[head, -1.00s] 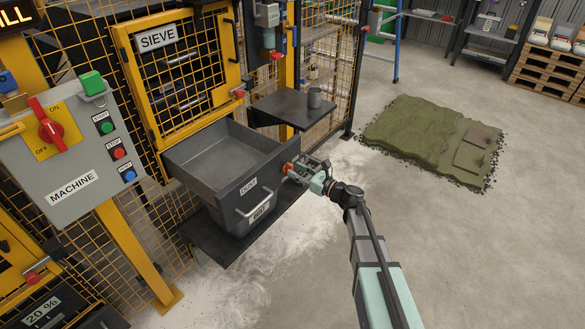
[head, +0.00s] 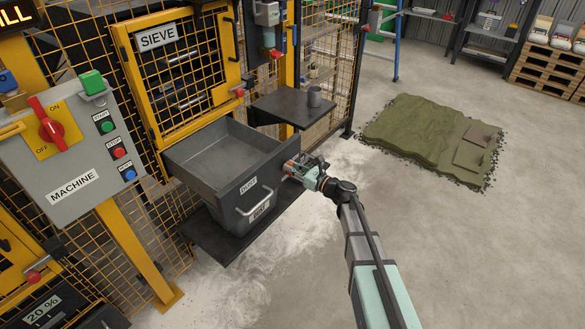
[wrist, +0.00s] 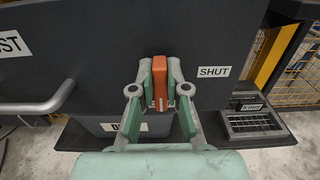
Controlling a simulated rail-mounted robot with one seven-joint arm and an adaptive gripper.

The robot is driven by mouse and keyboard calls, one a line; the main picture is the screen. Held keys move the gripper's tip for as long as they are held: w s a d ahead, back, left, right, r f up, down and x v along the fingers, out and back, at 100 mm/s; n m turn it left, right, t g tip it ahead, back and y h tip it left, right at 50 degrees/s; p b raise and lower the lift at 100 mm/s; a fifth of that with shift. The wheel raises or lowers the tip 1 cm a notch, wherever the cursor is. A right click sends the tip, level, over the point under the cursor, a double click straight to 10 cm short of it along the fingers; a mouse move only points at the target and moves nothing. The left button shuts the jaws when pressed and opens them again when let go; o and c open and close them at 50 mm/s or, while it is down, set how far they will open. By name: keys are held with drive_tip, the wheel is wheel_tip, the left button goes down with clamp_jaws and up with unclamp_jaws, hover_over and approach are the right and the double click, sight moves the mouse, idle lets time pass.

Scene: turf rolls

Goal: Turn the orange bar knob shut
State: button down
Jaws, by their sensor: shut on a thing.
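The orange bar knob (wrist: 159,78) sits on the dark grey front of the open dust drawer (wrist: 95,75). In the wrist view the bar stands upright, with the SHUT label (wrist: 214,72) to its right. My gripper (wrist: 160,92) is shut on the knob, with one finger on each side of the bar. In the head view my gripper (head: 296,168) is at the right end of the drawer front and hides most of the knob.
A drawer handle (head: 253,203) sticks out left of my gripper. A dark shelf (head: 215,245) lies under the drawer. Another shelf (head: 292,108) with a grey cup (head: 314,96) is behind. The MACHINE control box (head: 75,165) is far left.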

drive_tip(key=shift+f+b, duration=0.1)
drive_tip(key=shift+b, duration=0.3)
drive_tip(key=shift+s+a+f+n+b, duration=0.15)
drive_tip(key=shift+s+f+n+b, duration=0.1)
drive_tip(key=shift+n+b, duration=3.3)
drive_tip(key=shift+s+a+f+n+b, duration=0.1)
drive_tip(key=shift+s+f+n+b, duration=0.1)
drive_tip(key=shift+n+b, duration=3.35)
drive_tip(key=shift+s+a+f+n+b, duration=0.2)
drive_tip(key=shift+n+b, duration=1.7)
drive_tip(key=shift+b, duration=3.3)
drive_tip(key=c, duration=1.2)
unclamp_jaws()
drive_tip(key=shift+o, duration=0.2)
drive_tip(key=shift+d, duration=0.1)
